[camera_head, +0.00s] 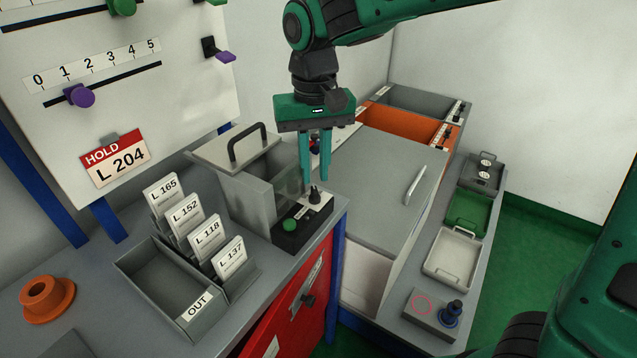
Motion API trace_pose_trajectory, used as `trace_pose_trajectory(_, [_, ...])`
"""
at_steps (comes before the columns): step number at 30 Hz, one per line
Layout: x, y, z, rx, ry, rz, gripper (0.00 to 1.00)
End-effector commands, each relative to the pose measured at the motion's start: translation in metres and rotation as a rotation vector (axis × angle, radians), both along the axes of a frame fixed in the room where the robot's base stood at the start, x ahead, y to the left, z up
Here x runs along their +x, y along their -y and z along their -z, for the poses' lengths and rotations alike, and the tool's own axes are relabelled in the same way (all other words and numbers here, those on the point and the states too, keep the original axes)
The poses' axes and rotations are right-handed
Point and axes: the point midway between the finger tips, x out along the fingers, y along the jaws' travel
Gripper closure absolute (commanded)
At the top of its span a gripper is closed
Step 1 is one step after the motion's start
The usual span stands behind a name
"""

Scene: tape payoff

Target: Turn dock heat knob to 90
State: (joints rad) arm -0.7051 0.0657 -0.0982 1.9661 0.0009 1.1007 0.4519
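My gripper (316,180) points down with two teal fingers, a narrow gap between them and nothing seen in it. It appears above a black control box (292,240) at the cabinet's back right corner. The box carries a green button (289,224) and an upright black knob (315,195). The fingertips look just above this knob, apart from it.
A grey bin with a black-handled lid (235,147) stands left of the control box. A large grey lid (375,185) lies to the right. Card holders and an OUT tray (150,266) are in front. A blue-based knob (451,312) stands at lower right.

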Motion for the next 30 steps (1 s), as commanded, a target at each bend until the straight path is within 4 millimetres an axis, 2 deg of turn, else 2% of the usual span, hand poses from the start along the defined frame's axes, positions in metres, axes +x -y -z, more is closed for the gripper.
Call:
trace_pose_trajectory(3, [0.000,0.001,0.019,-0.001,-0.001,0.001,0.82])
trace_pose_trajectory(10, [0.000,0.001,0.041,0.000,0.000,0.002,0.82])
trace_pose_trajectory(20, [0.000,0.001,0.045,0.000,0.001,0.002,0.82])
trace_pose_trajectory(21, [0.000,0.001,0.045,0.000,0.001,0.002,0.84])
trace_pose_trajectory(23, [0.000,0.001,0.045,0.000,0.001,0.002,0.99])
trace_pose_trajectory(26, [0.000,0.001,0.045,0.000,0.001,0.002,1.00])
trace_pose_trajectory(27, [0.000,0.011,0.044,0.000,0.001,0.005,1.00])
trace_pose_trajectory(30, [0.000,0.005,0.045,-0.002,0.000,0.002,1.00])
